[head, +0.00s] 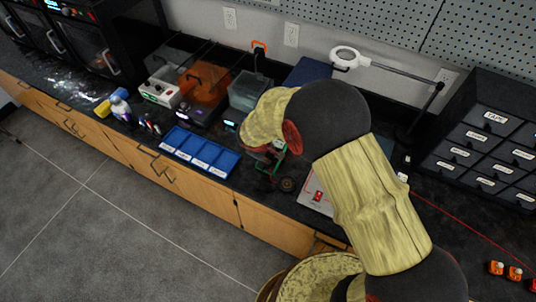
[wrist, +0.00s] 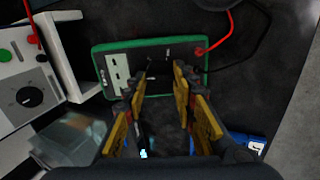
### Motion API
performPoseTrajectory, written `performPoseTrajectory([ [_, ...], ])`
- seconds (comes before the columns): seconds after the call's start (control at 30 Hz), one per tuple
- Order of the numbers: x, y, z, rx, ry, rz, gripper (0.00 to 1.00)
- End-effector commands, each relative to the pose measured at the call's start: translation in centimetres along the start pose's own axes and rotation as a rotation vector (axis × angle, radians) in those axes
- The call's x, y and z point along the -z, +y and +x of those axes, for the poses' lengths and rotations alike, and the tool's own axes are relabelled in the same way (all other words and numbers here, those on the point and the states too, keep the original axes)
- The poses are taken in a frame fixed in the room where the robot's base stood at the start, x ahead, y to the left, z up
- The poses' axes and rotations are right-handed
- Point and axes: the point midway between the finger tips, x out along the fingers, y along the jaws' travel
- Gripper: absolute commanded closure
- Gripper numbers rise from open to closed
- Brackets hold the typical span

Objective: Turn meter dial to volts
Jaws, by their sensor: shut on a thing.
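The meter (wrist: 107,50) has a green rim and a dark face with a pale label strip. It lies on the dark bench ahead of my gripper in the wrist view. My gripper (wrist: 160,75) has its two yellow-and-black fingers over the meter's face, shut on the dark dial (wrist: 159,67) between the fingertips. The dial's marks and pointer setting are too dark and small to read. In the head view my arm hides most of the meter and the gripper.
A red lead (wrist: 215,42) and a black lead run from the meter. A pale device (wrist: 25,95) with a knob stands to its left, a clear container (wrist: 72,138) below. Blue bins (head: 200,152) sit near the bench's front edge. A magnifier lamp (head: 345,57) stands behind my arm.

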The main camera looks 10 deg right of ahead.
Motion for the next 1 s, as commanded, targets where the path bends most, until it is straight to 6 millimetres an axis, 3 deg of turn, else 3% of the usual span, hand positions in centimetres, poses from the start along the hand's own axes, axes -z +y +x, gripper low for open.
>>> performPoseTrajectory([
  [1.0,-0.09,0.15,0.36,0.0,0.002,0.83,0.98],
])
